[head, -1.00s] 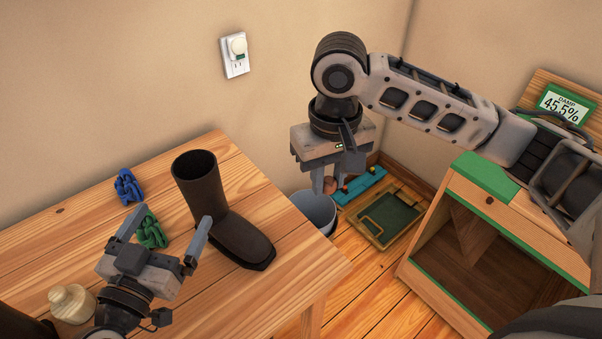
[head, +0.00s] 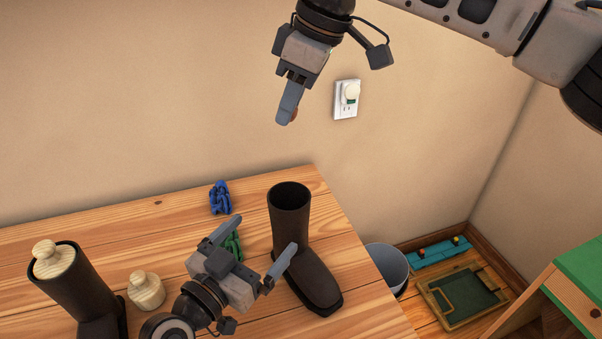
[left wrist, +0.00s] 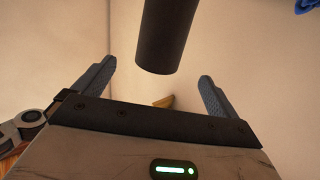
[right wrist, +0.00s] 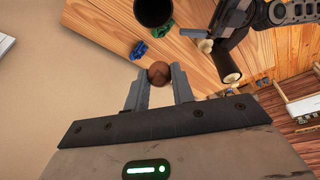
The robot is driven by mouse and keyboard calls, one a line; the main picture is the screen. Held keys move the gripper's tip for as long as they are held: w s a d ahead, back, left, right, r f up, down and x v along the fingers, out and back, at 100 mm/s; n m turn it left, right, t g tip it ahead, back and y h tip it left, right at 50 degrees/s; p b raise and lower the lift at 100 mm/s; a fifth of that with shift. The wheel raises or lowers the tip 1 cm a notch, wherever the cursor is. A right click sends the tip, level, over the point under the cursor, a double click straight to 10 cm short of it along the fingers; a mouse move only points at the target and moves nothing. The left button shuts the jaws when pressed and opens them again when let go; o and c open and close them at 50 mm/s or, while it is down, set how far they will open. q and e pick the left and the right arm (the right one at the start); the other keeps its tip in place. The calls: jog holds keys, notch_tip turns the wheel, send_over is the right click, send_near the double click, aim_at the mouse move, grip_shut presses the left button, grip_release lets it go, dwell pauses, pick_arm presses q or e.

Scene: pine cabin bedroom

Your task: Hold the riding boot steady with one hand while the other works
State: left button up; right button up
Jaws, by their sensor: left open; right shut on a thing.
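A dark brown riding boot (head: 290,222) stands upright on the wooden table, its shaft open at the top. My left gripper (head: 262,240) is open beside it, with its fingers towards the boot and no visible grip on it. In the left wrist view the dark shaft (left wrist: 162,38) shows beyond the gap between the open fingers. My right gripper (head: 287,116) is raised in front of the wall, above the boot. It is shut on a round brown ball (right wrist: 158,72), seen between its fingertips in the right wrist view. The boot's opening (right wrist: 153,11) also shows there.
A second boot (head: 82,298) with a pale wooden plug (head: 54,260) stands at left, next to a pale wooden knob (head: 146,290). Blue (head: 220,198) and green (head: 232,245) bundles lie near the boot. A grey bucket (head: 386,266) stands beyond the table's right edge.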

pick_arm(q)
jog(key=x, duration=1.1)
jog(key=shift+s, duration=0.1)
jog(key=c, duration=1.3)
jog(key=shift+c, duration=0.2)
pick_arm(e)
send_over(302, 185)
jog(key=s, duration=0.3)
notch_tip(302, 185, down, 10)
jog(key=f, duration=0.1)
jog(key=shift+f, duration=2.55)
jog(key=o, duration=1)
jog(key=shift+w, duration=0.1)
jog(key=shift+r, duration=0.15)
